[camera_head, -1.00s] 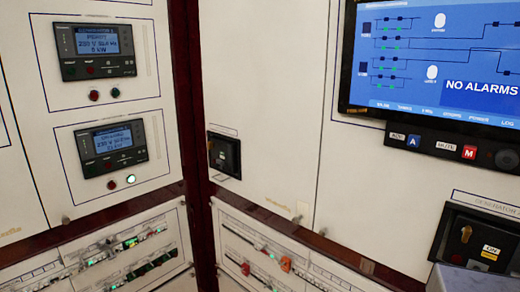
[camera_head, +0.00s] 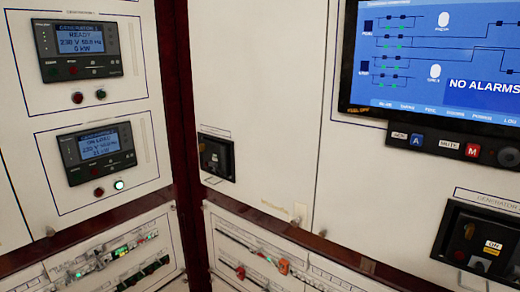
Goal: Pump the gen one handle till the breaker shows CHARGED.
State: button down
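A black breaker unit (camera_head: 482,240) sits at the lower right, cut off by the picture edge. Its label starts with "GENERATOR"; the number is out of view. A second black breaker unit (camera_head: 217,157) is set in the white panel at centre left, too small to read. I cannot make out a CHARGED sign or tell which unit holds the gen one handle. My gripper is not in view.
The wall screen (camera_head: 435,60) shows NO ALARMS. Rows of small breakers (camera_head: 120,255) run along the bottom.

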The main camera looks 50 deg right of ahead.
aim_at(212, 165)
jog(key=z, duration=0.75)
jog(key=k, duration=0.95)
jog(key=u, duration=0.05)
jog(key=i, duration=0.9)
jog(key=z, duration=0.05)
